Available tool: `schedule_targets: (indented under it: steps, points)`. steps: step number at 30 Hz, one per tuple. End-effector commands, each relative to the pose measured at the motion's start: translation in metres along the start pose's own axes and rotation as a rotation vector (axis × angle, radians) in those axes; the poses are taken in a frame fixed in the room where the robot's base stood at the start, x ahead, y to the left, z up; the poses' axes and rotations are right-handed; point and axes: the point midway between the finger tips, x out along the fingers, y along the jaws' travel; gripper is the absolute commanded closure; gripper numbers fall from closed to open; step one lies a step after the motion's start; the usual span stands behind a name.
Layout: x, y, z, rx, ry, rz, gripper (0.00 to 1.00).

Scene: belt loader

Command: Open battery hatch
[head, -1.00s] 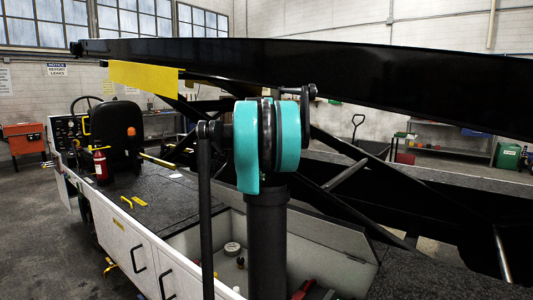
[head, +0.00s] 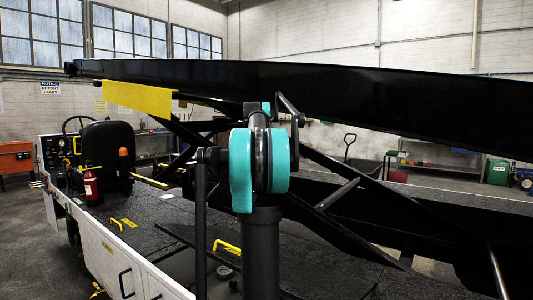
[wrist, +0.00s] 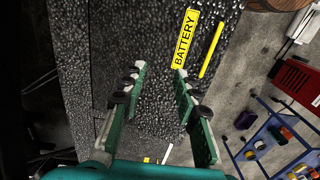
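The yellow BATTERY label (wrist: 186,39) lies on a black rough panel in the wrist view, with a yellow bar handle (wrist: 211,49) beside it. The panel looks flat there; I cannot tell whether it stands ajar. My gripper (wrist: 159,72) is open and empty, its fingertips short of the label and handle in the picture. In the head view my teal-and-black arm blocks the middle, and the gripper is not seen. A yellow handle (head: 112,223) and label (head: 130,223) show on the deck, too small to read. Another yellow handle (head: 227,246) is on a dark panel close to my arm.
A long black boom (head: 320,95) runs overhead with dark struts below. The seat (head: 106,152) and red extinguisher (head: 90,184) stand at the deck's far end. In the wrist view, a red box (wrist: 298,82) and blue rack (wrist: 280,140) are at the right.

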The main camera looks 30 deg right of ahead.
Motion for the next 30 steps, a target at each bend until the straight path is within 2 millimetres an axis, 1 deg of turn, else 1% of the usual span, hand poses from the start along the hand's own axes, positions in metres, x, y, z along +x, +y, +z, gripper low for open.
schedule_targets:
  steps: [30]
  points:
    - [-0.057, 0.031, 0.0, 0.001, 0.0, 0.0, 0.69]
